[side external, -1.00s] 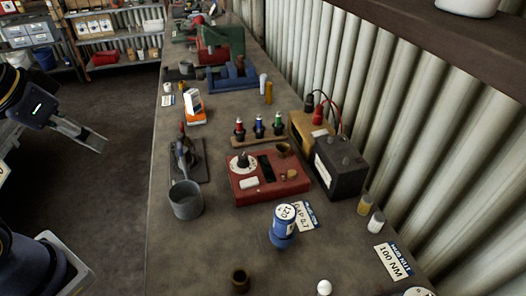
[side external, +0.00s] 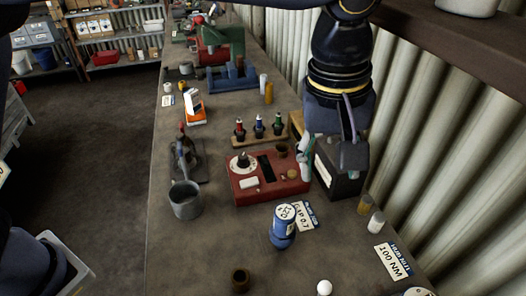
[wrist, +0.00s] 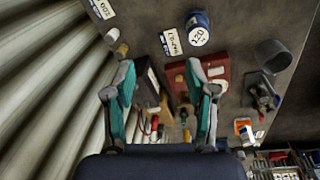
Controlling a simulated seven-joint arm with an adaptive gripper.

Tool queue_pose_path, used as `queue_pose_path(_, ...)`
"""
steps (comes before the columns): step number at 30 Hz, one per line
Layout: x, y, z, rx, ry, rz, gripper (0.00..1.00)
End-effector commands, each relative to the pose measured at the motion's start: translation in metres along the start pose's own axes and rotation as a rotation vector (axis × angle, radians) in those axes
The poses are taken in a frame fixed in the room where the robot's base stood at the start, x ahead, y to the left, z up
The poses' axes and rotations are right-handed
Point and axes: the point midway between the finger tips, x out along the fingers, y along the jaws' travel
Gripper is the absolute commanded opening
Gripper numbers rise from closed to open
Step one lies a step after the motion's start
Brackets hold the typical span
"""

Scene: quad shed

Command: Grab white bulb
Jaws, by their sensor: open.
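A small white round bulb (side external: 324,288) sits on the workbench (side external: 215,245) at the bottom edge of the side view. I cannot make it out in the wrist view. My gripper (side external: 318,160) points down over the black battery box and the right edge of the red tester, well behind the bulb. In the wrist view, my gripper (wrist: 160,80) has its two fingers apart with nothing held between them. The gripper partly hides the battery box in the side view.
A blue can (side external: 283,226) stands between the gripper and the bulb. The red tester (side external: 266,178), black battery (side external: 342,183), grey cup (side external: 186,199) and brown ring (side external: 240,280) are nearby. Small cylinders (side external: 376,222) stand by the corrugated wall. Bench around the bulb is mostly clear.

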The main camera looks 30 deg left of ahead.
Motion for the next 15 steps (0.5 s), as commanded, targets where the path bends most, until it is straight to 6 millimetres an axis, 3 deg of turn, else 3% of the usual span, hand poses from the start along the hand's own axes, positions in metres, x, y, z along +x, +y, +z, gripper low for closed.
queue_pose_path(1, 0.023, 0.013, 0.025, 0.052, -0.026, -0.027, 0.55)
queue_pose_path(3, 0.047, 0.019, 0.052, 0.103, -0.051, -0.061, 0.55)
queue_pose_path(6, 0.069, 0.018, 0.075, 0.147, -0.069, -0.102, 0.55)
queue_pose_path(11, 0.089, 0.016, 0.085, 0.164, -0.071, -0.109, 0.55)
queue_pose_path(15, 0.122, 0.012, 0.086, 0.164, -0.071, -0.109, 0.55)
